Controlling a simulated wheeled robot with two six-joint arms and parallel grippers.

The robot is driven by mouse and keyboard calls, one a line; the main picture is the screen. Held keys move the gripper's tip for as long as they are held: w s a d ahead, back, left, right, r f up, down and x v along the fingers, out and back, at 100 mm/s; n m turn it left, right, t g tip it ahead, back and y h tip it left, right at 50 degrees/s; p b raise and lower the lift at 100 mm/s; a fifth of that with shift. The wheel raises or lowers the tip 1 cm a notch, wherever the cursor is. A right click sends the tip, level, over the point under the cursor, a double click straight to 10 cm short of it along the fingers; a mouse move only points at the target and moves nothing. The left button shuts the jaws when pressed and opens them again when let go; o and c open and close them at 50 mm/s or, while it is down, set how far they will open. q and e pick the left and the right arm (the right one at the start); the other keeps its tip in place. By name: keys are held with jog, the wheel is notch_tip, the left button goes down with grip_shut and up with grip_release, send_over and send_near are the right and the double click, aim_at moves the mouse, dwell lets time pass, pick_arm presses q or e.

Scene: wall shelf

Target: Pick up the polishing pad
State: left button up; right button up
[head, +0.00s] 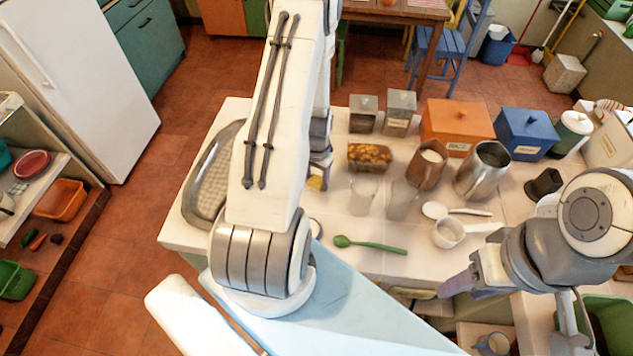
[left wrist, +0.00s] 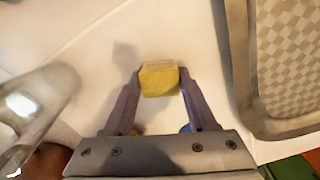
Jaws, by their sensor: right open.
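The polishing pad (left wrist: 158,80) is a small yellow block between the fingertips of my left gripper (left wrist: 159,76) in the left wrist view. Both fingers touch its sides, and its shadow lies apart from it on the pale counter. In the head view only a bit of the pad's yellow (head: 315,183) shows below my left gripper (head: 319,172), beside my large white arm link, which hides much of that area. My right gripper (head: 458,287) is open at the front right of the counter, partly hidden by its own wrist.
A woven metal tray (head: 208,185) lies at the counter's left end. Two glasses (head: 363,194), a brown jug (head: 427,166), a steel pitcher (head: 483,171), a green spoon (head: 370,245) and a white cup (head: 449,233) stand or lie right of my left gripper. Canisters line the back.

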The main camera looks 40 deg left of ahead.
aim_at(316, 180)
pick_arm(q)
grip_shut()
jog(key=shift+r, duration=0.1)
jog(key=shift+r+b, duration=0.3)
jog(key=shift+r, duration=0.35)
notch_tip(316, 180, up, 8)
jog(key=shift+r+b, duration=0.25)
jog(key=shift+b, duration=0.7)
